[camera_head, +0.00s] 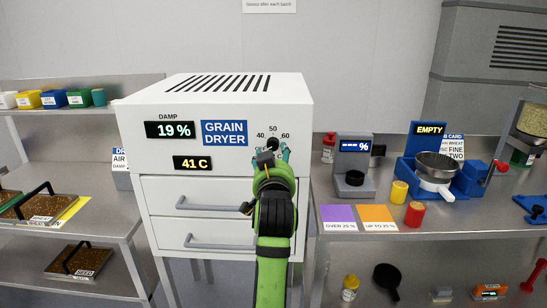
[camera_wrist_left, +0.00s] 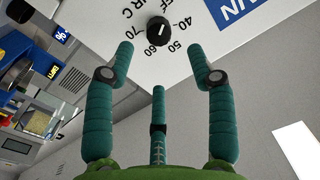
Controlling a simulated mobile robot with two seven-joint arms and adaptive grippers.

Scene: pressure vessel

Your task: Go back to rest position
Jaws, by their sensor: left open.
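My left gripper (camera_head: 270,156) is raised in front of the white grain dryer (camera_head: 215,92), just below its temperature dial. In the left wrist view the gripper (camera_wrist_left: 161,52) has its teal fingers spread apart with nothing between them. The black dial knob (camera_wrist_left: 159,30) sits just beyond the fingertips, apart from them. In the head view the knob (camera_head: 272,144) shows just above the gripper, partly hidden by it. The dryer displays read 19 % and 41 C. My right gripper is not in view.
A steel table on the right holds a meter (camera_head: 354,165), a purple card (camera_head: 339,217), an orange card (camera_head: 377,217) and a blue stand with a sieve (camera_head: 436,163). Shelves on the left hold coloured bins (camera_head: 53,99) and seed trays (camera_head: 80,259). Drawer handles (camera_head: 209,206) stick out below the dial.

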